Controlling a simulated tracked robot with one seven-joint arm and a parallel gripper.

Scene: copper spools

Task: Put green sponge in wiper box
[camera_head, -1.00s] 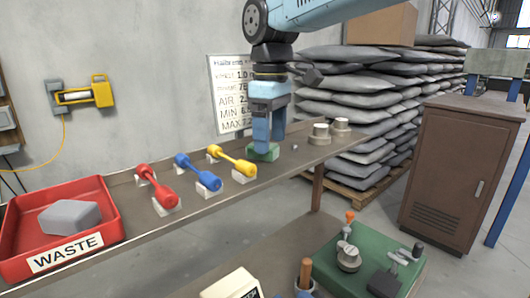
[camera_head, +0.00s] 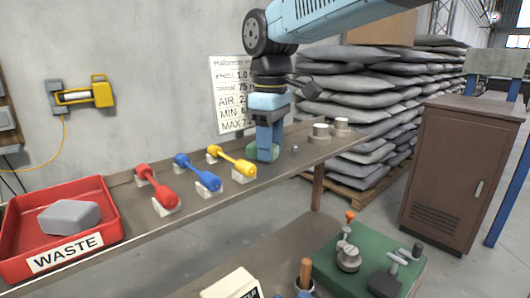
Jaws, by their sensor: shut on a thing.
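The green sponge (camera_head: 252,152) is at the far part of the long shelf, just beyond the yellow dumbbell-shaped piece. My gripper (camera_head: 265,153) points down and is shut on the sponge; its blue fingers hide part of it. I cannot tell whether the sponge still touches the shelf. No box plainly marked for wipers can be read. A white box (camera_head: 232,284) with dark marks stands at the bottom edge on the lower surface, partly cut off.
Red, blue (camera_head: 198,172) and yellow (camera_head: 231,160) dumbbell-shaped pieces rest on white holders along the shelf. A red WASTE tray (camera_head: 112,208) holds a grey block. Metal cylinders (camera_head: 320,133) stand past my gripper. A green board (camera_head: 335,278) with fittings lies below right.

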